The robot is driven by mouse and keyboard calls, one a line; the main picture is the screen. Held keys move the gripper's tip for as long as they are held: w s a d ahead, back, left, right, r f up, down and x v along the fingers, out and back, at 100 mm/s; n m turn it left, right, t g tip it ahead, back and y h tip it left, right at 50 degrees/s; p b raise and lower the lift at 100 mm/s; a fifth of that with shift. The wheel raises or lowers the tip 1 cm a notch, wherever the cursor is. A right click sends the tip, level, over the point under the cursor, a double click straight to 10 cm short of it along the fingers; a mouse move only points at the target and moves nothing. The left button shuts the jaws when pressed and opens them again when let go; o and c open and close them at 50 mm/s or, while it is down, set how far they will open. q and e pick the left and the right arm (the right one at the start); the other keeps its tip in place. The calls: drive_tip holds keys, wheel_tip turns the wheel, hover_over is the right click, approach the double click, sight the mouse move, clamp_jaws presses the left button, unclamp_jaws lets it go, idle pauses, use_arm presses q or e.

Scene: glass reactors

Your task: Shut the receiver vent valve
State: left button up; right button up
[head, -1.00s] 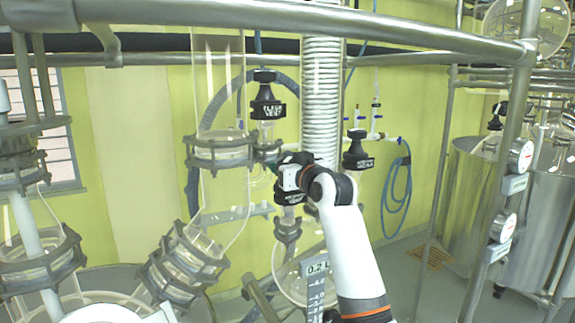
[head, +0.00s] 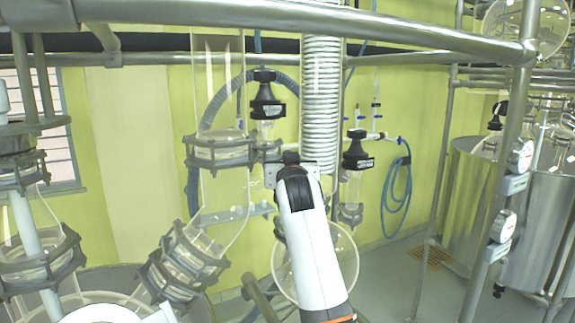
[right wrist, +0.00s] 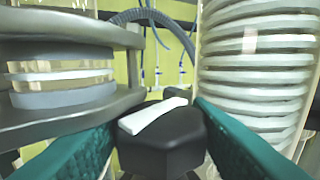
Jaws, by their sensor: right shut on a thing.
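A black valve knob (right wrist: 163,145) with a white bar on top sits between the teal fingers of my right gripper (right wrist: 160,112) in the right wrist view. The fingers are shut on its sides. No label on this knob is readable there. In the head view my right wrist and arm cover this knob and the fingertips. Two other black valves show there: one labelled flask vent (head: 266,102) above and left of my wrist, and one (head: 356,150) to the right with a label too small to read. My left gripper is not in view.
A clamped glass column joint (head: 218,150) stands close left of my right wrist; its metal flange (right wrist: 80,115) is beside the fingers. The coiled condenser (right wrist: 258,75) is close on the right. A round glass flask (head: 346,265) is behind my arm. A metal rail (head: 300,18) crosses above.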

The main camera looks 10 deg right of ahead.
drive_tip(key=shift+a+m+h, duration=0.2)
drive_tip(key=shift+m+h, duration=0.1)
drive_tip(key=shift+h, duration=0.1)
drive_tip(key=m+h, duration=0.1)
drive_tip(key=m+h+b, duration=0.1)
drive_tip(key=h, duration=0.1)
drive_tip(key=shift+f+g, duration=0.2)
drive_tip(key=shift+g, duration=0.1)
drive_tip(key=h, duration=0.1)
drive_tip(key=m+g+h, duration=0.1)
drive_tip(key=shift+a+r+m+h+b, duration=0.15)
drive_tip(key=shift+a+m+h+b, duration=0.15)
drive_tip(key=shift+h, duration=0.1)
drive_tip(key=shift+d, duration=0.1)
